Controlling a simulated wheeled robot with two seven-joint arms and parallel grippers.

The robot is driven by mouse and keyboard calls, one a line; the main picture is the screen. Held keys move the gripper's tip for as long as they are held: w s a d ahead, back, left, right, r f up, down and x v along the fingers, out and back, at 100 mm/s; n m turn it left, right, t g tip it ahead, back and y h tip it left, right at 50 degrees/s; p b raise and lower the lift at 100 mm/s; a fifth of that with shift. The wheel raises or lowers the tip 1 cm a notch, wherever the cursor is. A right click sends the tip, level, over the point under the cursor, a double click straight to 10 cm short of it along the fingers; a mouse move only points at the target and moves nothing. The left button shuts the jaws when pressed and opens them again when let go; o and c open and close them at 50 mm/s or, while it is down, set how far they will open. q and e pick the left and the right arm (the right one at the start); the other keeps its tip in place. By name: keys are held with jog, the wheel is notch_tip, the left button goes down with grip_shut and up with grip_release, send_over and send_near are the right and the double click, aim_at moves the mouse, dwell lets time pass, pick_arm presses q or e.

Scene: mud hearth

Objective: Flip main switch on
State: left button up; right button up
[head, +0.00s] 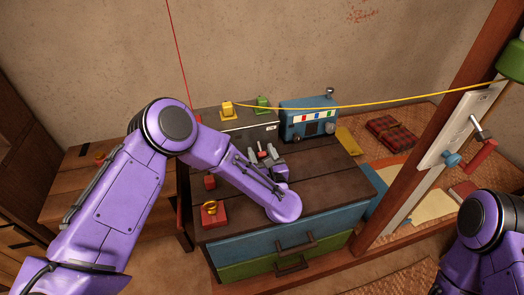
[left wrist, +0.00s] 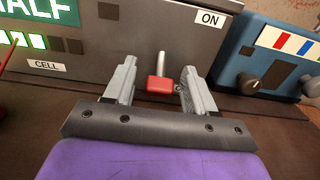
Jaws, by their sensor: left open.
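A grey metal box (head: 250,130) stands at the back of the dark cabinet top. On its face, in the left wrist view, a lever with a silver stem and a red grip (left wrist: 159,86) hangs below and left of an ON label (left wrist: 210,18). My left gripper (left wrist: 153,85) is open, with one finger on each side of the red grip. It looks apart from both fingers, though the right one is close. In the head view my left gripper (head: 268,155) is in front of the grey box. My right arm shows at the lower right, its gripper out of view.
A blue box with knobs (head: 309,119) stands right of the grey box; it also shows in the left wrist view (left wrist: 262,60). Red blocks (head: 214,215) lie at the cabinet's left. A wooden post with a lever panel (head: 459,130) stands right, with a yellow cable across.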

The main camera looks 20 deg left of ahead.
aim_at(260, 145)
pick_arm(q)
jog(key=c, duration=1)
jog(key=shift+o, duration=0.2)
jog(key=shift+r, duration=0.1)
jog(key=shift+r+g+h+p, duration=0.45)
jog(key=shift+g+h, duration=0.25)
jog(key=shift+g, duration=0.4)
jog(key=shift+r+g+h+p, duration=0.35)
jog(key=shift+r+g+h, duration=0.25)
jog(key=shift+g, duration=0.5)
jog(key=shift+w+r+g+h+p, duration=0.1)
jog(key=shift+r+g+h+p, duration=0.25)
jog(key=shift+g+h, duration=0.5)
jog(key=shift+w+r+g+h+p, duration=0.1)
jog(key=shift+r+g+h+p, duration=0.35)
jog(key=shift+g, duration=0.6)
jog(key=shift+a+f, duration=0.1)
jog(key=shift+f, duration=0.05)
